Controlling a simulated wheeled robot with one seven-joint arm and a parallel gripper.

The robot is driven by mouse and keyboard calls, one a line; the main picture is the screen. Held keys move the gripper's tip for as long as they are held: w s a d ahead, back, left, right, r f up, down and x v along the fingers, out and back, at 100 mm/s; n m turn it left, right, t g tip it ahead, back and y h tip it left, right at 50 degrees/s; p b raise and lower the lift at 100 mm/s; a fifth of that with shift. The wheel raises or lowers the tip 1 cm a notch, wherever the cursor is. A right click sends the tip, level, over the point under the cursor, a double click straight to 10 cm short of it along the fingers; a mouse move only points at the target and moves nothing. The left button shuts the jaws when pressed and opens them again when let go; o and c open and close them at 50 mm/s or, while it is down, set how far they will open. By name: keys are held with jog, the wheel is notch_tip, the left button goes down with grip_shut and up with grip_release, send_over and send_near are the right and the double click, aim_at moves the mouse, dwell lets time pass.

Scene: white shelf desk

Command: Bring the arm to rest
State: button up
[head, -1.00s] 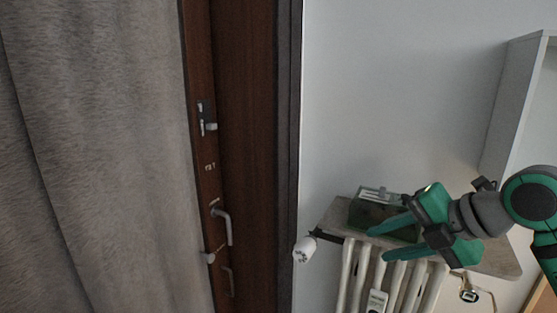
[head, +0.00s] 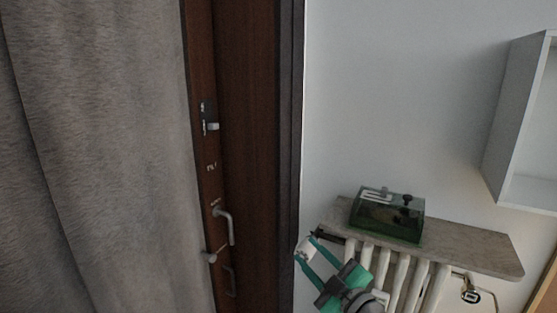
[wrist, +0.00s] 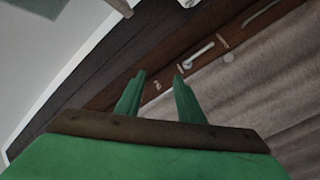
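My gripper (head: 308,249) is green and sits low in the head view, in front of the left end of the radiator. Its two fingers point up and to the left, spread apart with nothing between them. In the wrist view my gripper (wrist: 160,77) shows the same two green fingers with a clear gap, facing the brown door. The rest of my arm is mostly below the lower edge of the head view.
A white radiator (head: 402,275) stands under a stone-like shelf (head: 465,247). A dark green see-through box (head: 388,215) sits on the shelf. A brown door (head: 250,150) and grey curtain (head: 95,150) fill the left. A white wall cabinet (head: 512,120) hangs at right.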

jog(key=s+a+f+m+t+h, duration=0.1)
jog(key=s+a+f+m+h, duration=0.2)
jog(key=f, duration=0.4)
jog(key=s+a+f+m+h, duration=0.1)
jog(key=s+f+m+h, duration=0.15)
jog(key=f+m, duration=0.35)
jog(key=s+a+f+m+t+h, duration=0.1)
jog(key=s+a+f+m+h, duration=0.2)
jog(key=f, duration=0.4)
jog(key=s+a+f+m+g+h, duration=0.1)
jog(key=s+f+m, duration=0.1)
jog(key=s+f, duration=0.45)
jog(key=s+a+f+m+g+h, duration=0.1)
jog(key=s+f+m, duration=0.15)
jog(key=s, duration=0.75)
jog(key=s+d+n+y, duration=0.1)
jog(key=s, duration=2)
jog(key=shift+s+r+n+g, duration=0.3)
jog(key=shift+s+n+g, duration=0.05)
jog(key=shift+s+g, duration=0.05)
